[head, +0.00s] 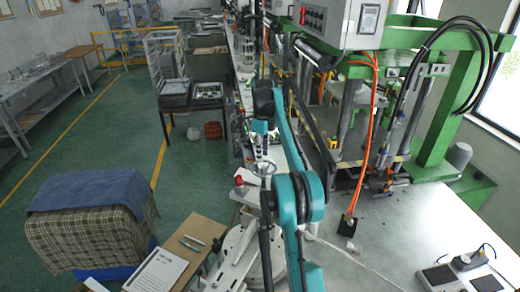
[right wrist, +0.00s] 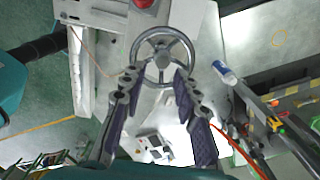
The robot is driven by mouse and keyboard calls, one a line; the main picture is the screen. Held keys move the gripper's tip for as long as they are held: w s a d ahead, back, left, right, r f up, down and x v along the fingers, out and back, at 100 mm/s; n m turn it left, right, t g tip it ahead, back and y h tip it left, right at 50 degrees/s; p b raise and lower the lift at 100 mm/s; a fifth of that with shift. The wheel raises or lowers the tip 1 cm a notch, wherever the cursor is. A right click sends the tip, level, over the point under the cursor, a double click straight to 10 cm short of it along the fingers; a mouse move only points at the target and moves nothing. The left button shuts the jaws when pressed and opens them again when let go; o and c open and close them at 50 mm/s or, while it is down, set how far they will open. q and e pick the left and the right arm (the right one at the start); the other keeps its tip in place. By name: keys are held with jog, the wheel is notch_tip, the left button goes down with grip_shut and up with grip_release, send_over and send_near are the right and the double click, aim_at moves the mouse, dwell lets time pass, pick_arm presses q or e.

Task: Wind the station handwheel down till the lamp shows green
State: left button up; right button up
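The handwheel (right wrist: 163,61) is a silver spoked ring in the right wrist view, at the top middle. In the head view the handwheel (head: 263,168) is small, just left of my teal right arm. My right gripper (right wrist: 156,76) has its two fingers spread, with the tips at the near rim of the wheel. Whether they touch it I cannot tell. In the head view the right gripper (head: 262,148) is above the wheel. The lamp (head: 239,181) is red beside the wheel; its red dome (right wrist: 145,3) is cut by the top edge in the wrist view. My left gripper is not in view.
A green-framed press (head: 440,130) with orange hoses stands at the right. A white bench (head: 380,250) has small devices at its front right. A cloth-covered bin (head: 90,225) and a board with papers (head: 165,270) are at the left.

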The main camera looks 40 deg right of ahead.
aim_at(264, 168)
jog(key=shift+d+r, duration=0.15)
jog(key=shift+d, duration=0.2)
jog(key=shift+f+m, duration=0.3)
jog(key=shift+f, duration=0.05)
notch_tip(264, 168, down, 7)
jog(key=shift+f+p, duration=0.1)
jog(key=shift+p, duration=0.5)
jog(key=shift+c, duration=0.4)
grip_shut()
